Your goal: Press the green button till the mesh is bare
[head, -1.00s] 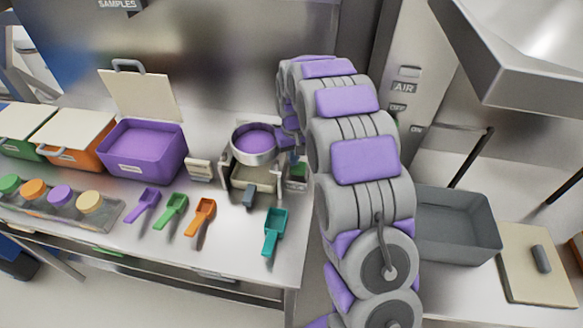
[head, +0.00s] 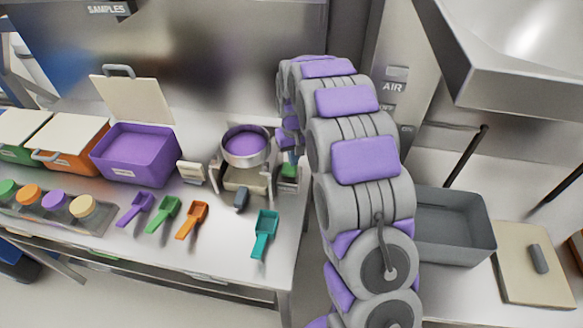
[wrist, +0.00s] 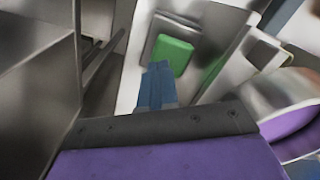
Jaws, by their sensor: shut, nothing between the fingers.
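The green button (head: 289,171) sits on a small grey box at the right of the sieve stand; it shows clearly in the wrist view (wrist: 174,56). The round metal sieve (head: 246,158) holds purple powder (head: 245,142) that covers its mesh. The sieve's rim and purple powder also show at the right of the wrist view (wrist: 295,128). My gripper (head: 289,157) is shut and empty, its blue fingers pointing down just above the button. In the wrist view the fingertips (wrist: 160,68) overlap the button's near left edge. I cannot tell whether they touch it.
An open purple bin (head: 138,160) stands left of the sieve. Purple, green, orange and teal scoops (head: 264,235) lie along the table front. A tray with several coloured jars (head: 55,204) is at the left. A grey bin (head: 453,225) stands right of my arm.

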